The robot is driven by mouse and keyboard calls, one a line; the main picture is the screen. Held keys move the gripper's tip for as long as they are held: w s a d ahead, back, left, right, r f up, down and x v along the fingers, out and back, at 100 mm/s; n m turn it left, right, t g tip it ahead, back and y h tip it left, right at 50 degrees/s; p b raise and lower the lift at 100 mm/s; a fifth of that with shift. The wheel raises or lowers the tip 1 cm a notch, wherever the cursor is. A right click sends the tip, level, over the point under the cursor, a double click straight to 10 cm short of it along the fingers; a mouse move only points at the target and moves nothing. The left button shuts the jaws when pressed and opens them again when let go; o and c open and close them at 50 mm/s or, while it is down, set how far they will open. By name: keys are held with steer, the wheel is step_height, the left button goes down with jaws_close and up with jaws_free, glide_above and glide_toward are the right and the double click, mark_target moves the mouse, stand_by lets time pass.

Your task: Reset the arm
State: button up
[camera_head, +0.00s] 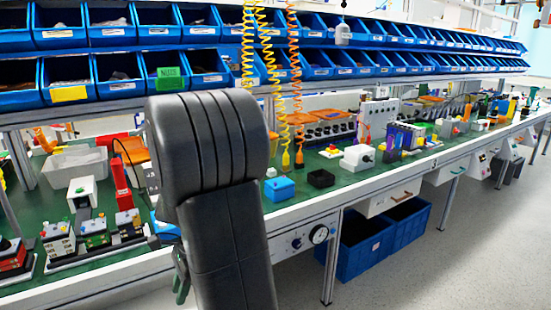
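My arm (222,190) is raised in the centre-left foreground, with its dark, rounded joint uppermost. My gripper does not show; it is out of frame or hidden behind the arm. The arm covers part of the green-topped workbench (290,208) behind it. Below the bench's front edge, a grey panel (308,239) carries a round dial and a small dark knob. I cannot tell which part is the rotary switch.
Rows of blue bins (118,72) hang above the bench. Coiled yellow and orange hoses (297,90) hang down behind my arm. A blue box (280,188), a black box (321,178) and a white box (357,158) stand on the bench. Open floor (440,255) lies right.

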step_height(320, 180, up, 8)
steer(key=r+p, duration=0.1)
steer(key=p, duration=0.2)
steer(key=w+d+r+n+g+h+p, duration=0.1)
steer(key=w+d+n+p, duration=0.4)
steer(key=d+p, duration=0.6)
steer(key=w+d+r+n+g+h+p, duration=0.1)
steer(key=w+d+n+p, duration=0.5)
steer(key=p, duration=0.8)
steer(key=shift+w+d+r+h+p, duration=0.45)
steer(key=shift+w+d+h, duration=0.35)
steer(key=shift+w+d, duration=1.3)
steer(key=shift+s+d, duration=0.4)
steer(key=shift+a, duration=0.1)
